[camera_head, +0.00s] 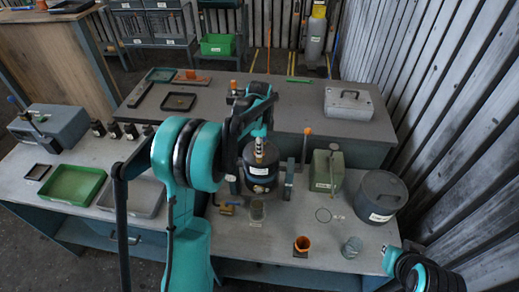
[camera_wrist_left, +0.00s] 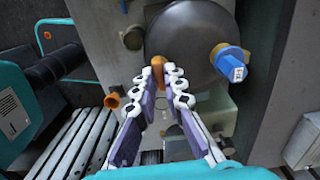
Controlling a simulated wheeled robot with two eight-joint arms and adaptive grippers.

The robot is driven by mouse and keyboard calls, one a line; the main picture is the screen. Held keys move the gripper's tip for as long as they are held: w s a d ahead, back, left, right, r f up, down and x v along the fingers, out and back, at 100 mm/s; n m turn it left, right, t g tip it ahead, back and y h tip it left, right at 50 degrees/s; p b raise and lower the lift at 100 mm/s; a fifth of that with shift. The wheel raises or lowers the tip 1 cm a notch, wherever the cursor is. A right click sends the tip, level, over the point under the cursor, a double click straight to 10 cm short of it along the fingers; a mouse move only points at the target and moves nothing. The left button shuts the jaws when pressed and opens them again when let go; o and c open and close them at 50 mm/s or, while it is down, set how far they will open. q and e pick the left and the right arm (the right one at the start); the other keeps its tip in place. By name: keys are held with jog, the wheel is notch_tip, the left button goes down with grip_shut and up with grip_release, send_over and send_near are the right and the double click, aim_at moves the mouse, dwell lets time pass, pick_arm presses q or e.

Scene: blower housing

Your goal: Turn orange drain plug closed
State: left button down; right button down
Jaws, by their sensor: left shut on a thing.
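The orange drain plug (camera_wrist_left: 158,68) shows between my left fingertips in the left wrist view, at the lower edge of a dark round housing (camera_wrist_left: 188,45). My left gripper (camera_wrist_left: 165,74) is shut on the plug, with a finger on each side. The fingers hide part of it, and I cannot tell how far it is turned. In the head view my left arm reaches over the bench to a black round vessel (camera_head: 261,180), and the arm hides the fingertips and the plug. My right gripper is out of view; only part of the right arm shows at lower right.
A blue knob (camera_wrist_left: 229,62) sticks out right of the fingers. Another orange knob (camera_wrist_left: 112,101) is at left. Green tray (camera_head: 73,184) lies left.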

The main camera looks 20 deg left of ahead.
pick_arm(q)
jog(key=shift+m, duration=0.3)
jog(key=c, duration=1.6)
grip_release()
notch_tip(320, 180, up, 12)
